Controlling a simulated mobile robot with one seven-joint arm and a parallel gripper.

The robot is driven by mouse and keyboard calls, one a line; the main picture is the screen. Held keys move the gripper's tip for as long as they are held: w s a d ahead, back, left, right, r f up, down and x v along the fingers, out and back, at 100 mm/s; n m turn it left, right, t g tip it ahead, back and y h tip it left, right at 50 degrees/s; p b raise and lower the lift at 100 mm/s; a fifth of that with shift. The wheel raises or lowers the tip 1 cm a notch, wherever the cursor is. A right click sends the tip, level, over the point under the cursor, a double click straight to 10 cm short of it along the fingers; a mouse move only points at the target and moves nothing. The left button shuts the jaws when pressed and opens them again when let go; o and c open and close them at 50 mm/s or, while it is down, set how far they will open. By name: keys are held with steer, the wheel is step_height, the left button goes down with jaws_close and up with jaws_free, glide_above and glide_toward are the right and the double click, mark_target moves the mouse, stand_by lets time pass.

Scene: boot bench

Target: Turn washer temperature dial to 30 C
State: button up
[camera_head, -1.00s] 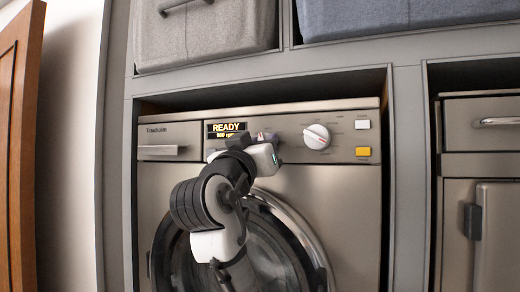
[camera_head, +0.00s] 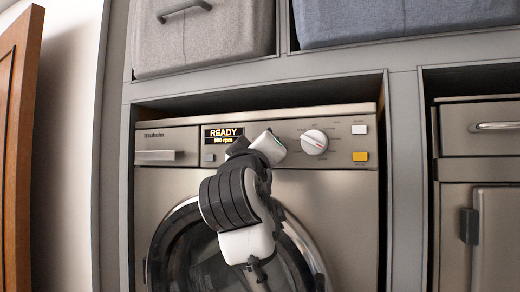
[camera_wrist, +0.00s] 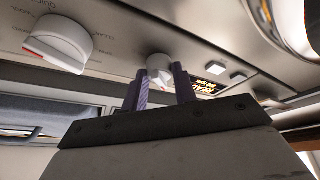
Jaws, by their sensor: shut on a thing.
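My gripper (camera_wrist: 159,71) is shut on a small pale knob (camera_wrist: 161,62) on the washer's control panel. In the wrist view its two dark fingers stand on either side of the knob. In the head view my wrist hides this knob and the fingertips. The washer (camera_head: 335,210) has a lit display (camera_head: 223,134) reading READY with an rpm line below. A larger white dial (camera_head: 314,142) with a red mark sits to the right, apart from my gripper; it also shows in the wrist view (camera_wrist: 60,42). Which knob sets temperature cannot be read.
A white button (camera_head: 359,129) and a yellow button (camera_head: 360,156) sit at the panel's right. The grey cabinet frame (camera_head: 402,180) borders the washer closely. Fabric bins (camera_head: 205,42) are above. A wooden door (camera_head: 18,130) stands at far left.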

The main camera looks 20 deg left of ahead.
stand_by(0.3)
steer(key=o, duration=1)
steer(key=shift+c, duration=0.2)
steer(key=b+v, duration=0.6)
steer(key=v, duration=0.7)
steer(key=shift+s, duration=0.35)
steer(key=shift+f, duration=0.15)
